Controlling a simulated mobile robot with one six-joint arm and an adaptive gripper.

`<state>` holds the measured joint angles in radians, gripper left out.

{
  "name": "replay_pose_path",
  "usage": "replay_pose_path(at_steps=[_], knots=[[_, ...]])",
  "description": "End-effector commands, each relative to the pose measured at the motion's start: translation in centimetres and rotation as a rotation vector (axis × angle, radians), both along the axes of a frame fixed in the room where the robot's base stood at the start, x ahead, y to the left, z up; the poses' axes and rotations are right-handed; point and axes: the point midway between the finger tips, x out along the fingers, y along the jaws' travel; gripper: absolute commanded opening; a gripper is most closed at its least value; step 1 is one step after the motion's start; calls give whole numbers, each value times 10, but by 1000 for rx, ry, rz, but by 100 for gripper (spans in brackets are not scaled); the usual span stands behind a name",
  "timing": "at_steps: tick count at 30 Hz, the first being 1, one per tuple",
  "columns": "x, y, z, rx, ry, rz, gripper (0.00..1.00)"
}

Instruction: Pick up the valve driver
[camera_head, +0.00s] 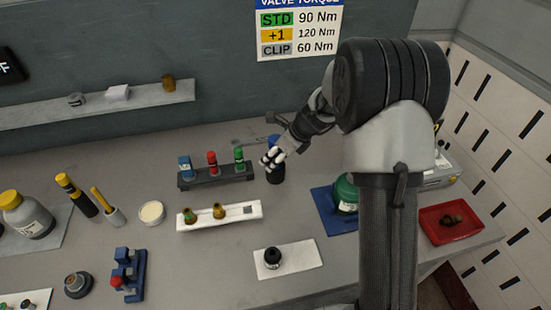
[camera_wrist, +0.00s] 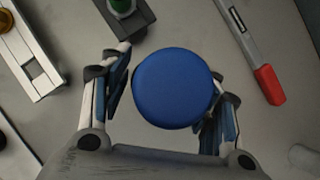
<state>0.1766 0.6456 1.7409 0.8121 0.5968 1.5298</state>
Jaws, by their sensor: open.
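An upright tool with a round blue top and a dark body (camera_head: 276,175), apparently the valve driver, stands on the grey bench behind the middle. My gripper (camera_head: 272,160) is at it and hides part of its body. In the wrist view the round blue top (camera_wrist: 175,88) lies between the two open fingers of my gripper (camera_wrist: 165,95). The left finger shows a gap to the blue top. The right finger is partly hidden by the top, so I cannot tell whether it touches.
A dark rack (camera_head: 215,178) with blue, red and green-topped pieces stands close on the left. A white tray (camera_head: 238,214) lies in front. A blue mat (camera_head: 325,222) with a green container (camera_head: 345,192) and a red tray (camera_head: 450,236) are to the right. A red-ended tool (camera_wrist: 268,85) lies nearby.

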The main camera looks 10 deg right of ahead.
Motion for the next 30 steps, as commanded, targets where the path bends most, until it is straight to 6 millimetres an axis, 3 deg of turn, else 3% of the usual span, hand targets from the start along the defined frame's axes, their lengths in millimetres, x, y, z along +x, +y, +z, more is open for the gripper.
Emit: replay_pose_path(at_steps=[25,30], knots=[[0,0,0,1,1,0,2],[0,0,0,1,1,0,0]])
